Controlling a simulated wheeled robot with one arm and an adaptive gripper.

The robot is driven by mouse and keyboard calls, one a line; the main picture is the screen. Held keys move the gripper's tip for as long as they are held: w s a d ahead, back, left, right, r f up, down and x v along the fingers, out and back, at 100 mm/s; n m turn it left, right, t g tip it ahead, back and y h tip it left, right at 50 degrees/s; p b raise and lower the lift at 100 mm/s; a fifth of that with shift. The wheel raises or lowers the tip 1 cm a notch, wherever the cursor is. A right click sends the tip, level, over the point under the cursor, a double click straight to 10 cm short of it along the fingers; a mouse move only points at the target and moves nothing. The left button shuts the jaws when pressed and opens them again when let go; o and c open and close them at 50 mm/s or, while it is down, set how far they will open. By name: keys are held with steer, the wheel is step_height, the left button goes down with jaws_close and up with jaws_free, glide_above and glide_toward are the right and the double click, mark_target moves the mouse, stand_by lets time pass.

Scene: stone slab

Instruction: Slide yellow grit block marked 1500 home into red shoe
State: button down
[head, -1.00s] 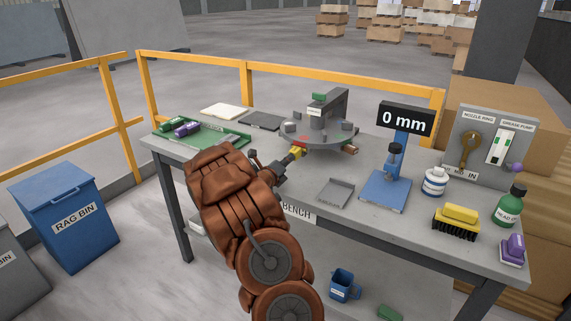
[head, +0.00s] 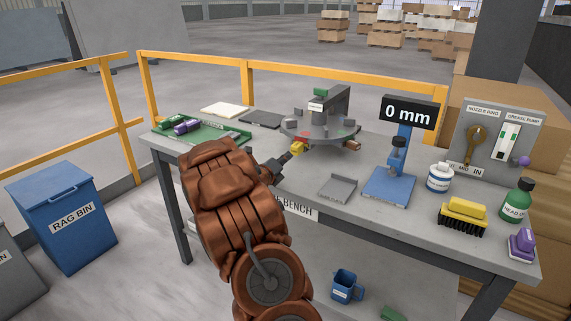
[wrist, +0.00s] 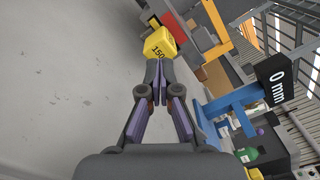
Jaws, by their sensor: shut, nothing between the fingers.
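The yellow grit block (head: 298,147) sits at the front left edge of the round grey fixture on the bench. In the wrist view the yellow block (wrist: 160,44) shows part of its number, "150", just beyond my fingertips. A red part (wrist: 176,27), seemingly the shoe, lies directly behind the block, so the block is at or partly in it; I cannot tell how deep. My gripper (head: 287,156) is shut and empty, its tips at the block's near end. In the wrist view my gripper (wrist: 154,78) hides the block's lower edge; contact is unclear.
A blue gauge stand (head: 387,187) reading "0 mm" and a grey tray (head: 338,188) stand to the right. A green tray (head: 222,139) with grit blocks lies at left. The yellow railing (head: 210,63) runs behind.

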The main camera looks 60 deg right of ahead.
steer(key=shift+a, duration=0.15)
steer(key=a, duration=1.1)
steer(key=shift+s+a, duration=0.3)
steer(key=shift+a, duration=0.05)
